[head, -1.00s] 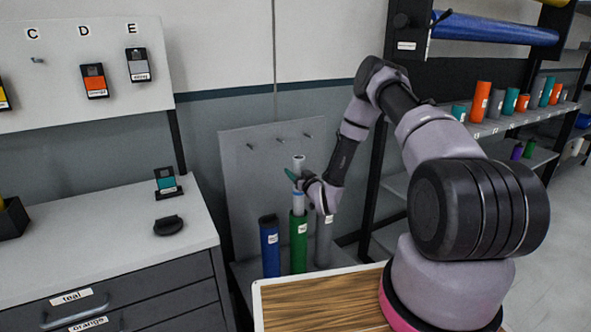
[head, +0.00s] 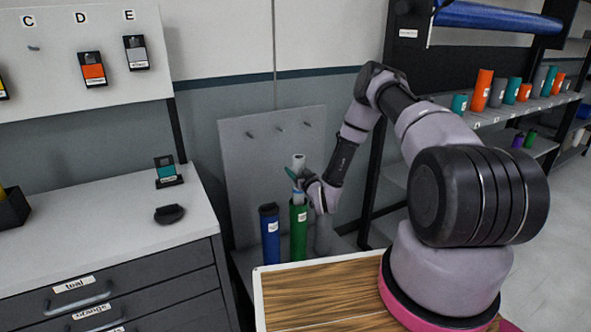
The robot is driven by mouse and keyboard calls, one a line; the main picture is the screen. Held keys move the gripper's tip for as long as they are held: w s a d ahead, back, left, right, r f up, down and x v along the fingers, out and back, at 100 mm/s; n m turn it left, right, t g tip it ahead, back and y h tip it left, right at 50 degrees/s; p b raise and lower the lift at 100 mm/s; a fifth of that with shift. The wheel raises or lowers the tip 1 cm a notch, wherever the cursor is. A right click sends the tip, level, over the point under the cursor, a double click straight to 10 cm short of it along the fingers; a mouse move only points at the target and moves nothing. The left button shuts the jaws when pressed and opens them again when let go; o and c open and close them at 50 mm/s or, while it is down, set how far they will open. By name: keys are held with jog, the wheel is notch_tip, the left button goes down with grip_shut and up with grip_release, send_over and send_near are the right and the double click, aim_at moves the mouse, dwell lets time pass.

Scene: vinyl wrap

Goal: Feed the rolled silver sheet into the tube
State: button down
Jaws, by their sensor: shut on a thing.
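The rolled silver sheet (head: 298,161) is a thin pale upright roll, with its top standing above my gripper (head: 297,179). My gripper is shut around its middle, and a teal-green part of the gripper shows on the left. A short length of the roll, with a light blue band, shows below the gripper, directly above the mouth of the green tube (head: 299,238). I cannot tell whether its lower end is inside that tube. A grey-silver tube (head: 323,236) stands just right of the green one, its top partly hidden by my gripper. A blue tube (head: 270,238) stands to the left.
A grey pegboard (head: 240,160) stands behind the tubes. A drawer cabinet (head: 110,235) is at left, holding a teal card stand and a black object. A wood-topped table (head: 320,295) is in front. A shelf (head: 530,112) with several coloured tubes is at right.

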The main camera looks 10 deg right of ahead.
jog(key=shift+c, duration=0.6)
grip_release()
jog(key=v, duration=1.1)
jog(key=shift+w, duration=0.1)
